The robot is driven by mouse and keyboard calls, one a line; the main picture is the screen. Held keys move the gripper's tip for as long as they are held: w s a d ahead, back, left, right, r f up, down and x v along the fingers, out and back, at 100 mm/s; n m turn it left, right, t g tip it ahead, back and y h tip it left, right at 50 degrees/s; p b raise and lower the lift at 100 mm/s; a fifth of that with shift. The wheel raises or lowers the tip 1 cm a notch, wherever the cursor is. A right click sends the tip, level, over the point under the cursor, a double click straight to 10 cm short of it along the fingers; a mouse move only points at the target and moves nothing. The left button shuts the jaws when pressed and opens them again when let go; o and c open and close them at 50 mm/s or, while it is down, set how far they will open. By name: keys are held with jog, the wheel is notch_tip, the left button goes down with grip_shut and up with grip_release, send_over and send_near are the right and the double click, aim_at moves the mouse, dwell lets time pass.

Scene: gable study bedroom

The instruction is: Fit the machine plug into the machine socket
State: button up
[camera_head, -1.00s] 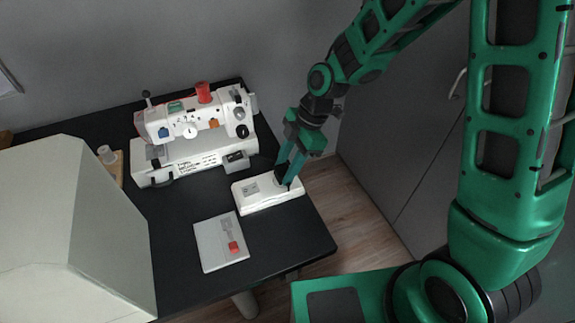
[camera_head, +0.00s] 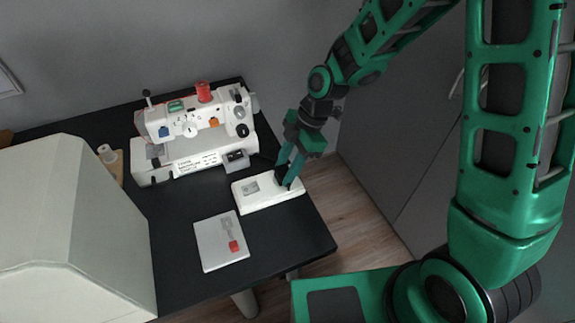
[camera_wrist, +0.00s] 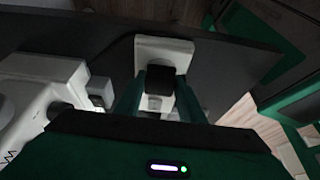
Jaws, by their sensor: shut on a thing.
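My gripper (camera_head: 286,177) points down at the right end of a long white block on the desk. Its green fingers are shut on a dark plug (camera_wrist: 160,80), which I take as the machine plug. The plug is at the white block (camera_head: 258,194); whether it sits in the block or just above it cannot be told. In the wrist view the white block (camera_wrist: 163,47) lies beyond the plug. A grey box (camera_head: 236,160) with a dark face is at the sewing machine's lower right corner, possibly the machine socket; it also shows in the wrist view (camera_wrist: 101,92).
The white sewing machine (camera_head: 195,135) with a red spool stands at the back of the black desk (camera_head: 180,215). A grey flat panel (camera_head: 220,242) with a red part lies in front. A large pale box-like object (camera_head: 75,230) fills the left. The desk's right edge is near my gripper.

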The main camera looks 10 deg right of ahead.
jog(key=shift+f, duration=0.15)
jog(key=o, duration=1.1)
jog(key=shift+c, duration=0.2)
jog(key=v, duration=1)
jog(key=shift+r, duration=0.35)
jog(key=shift+w+d, duration=0.15)
jog(key=s+d+r+m+t+h, duration=0.1)
jog(key=s+d+r+m, duration=0.1)
jog(key=s+d+m, duration=0.5)
jog(key=s+d+r+m+h, duration=0.1)
jog(key=d+r+m, duration=0.1)
jog(key=d+m, duration=0.6)
jog(key=s+d+r+m+t+h, duration=0.15)
jog(key=s+d+m, duration=0.25)
jog(key=d, duration=0.7)
jog(key=s+d+m+g, duration=0.1)
jog(key=s+d+m, duration=0.4)
jog(key=s+m, duration=0.3)
jog(key=shift+s+r+m+h, duration=0.3)
jog(key=shift+s+r+h, duration=0.1)
jog(key=shift+s, duration=0.75)
